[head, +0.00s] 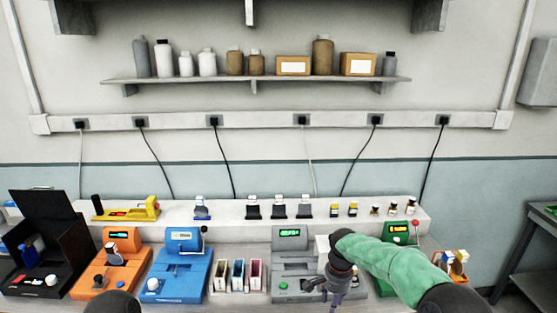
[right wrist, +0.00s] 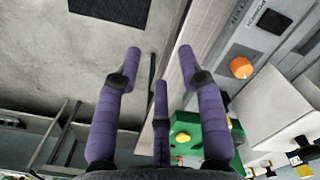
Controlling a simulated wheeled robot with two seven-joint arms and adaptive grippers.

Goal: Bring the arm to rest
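My right arm (head: 400,265), in a green sleeve, reaches in from the lower right over the bench. Its gripper (head: 330,290) points down in front of the grey device (head: 290,265); part of that device is hidden behind it. In the right wrist view the purple fingers of my right gripper (right wrist: 160,62) are spread apart with nothing between them. My left gripper is not in view; only a dark rounded shape shows at the bottom edge of the head view.
Orange (head: 112,262), blue (head: 177,268) and green (head: 400,232) devices stand along the bench, with an open black case (head: 42,260) at left. Small coloured bins (head: 238,275) sit mid-bench. A raised ledge (head: 230,212) behind holds small bottles. A dark side table (head: 540,225) stands at right.

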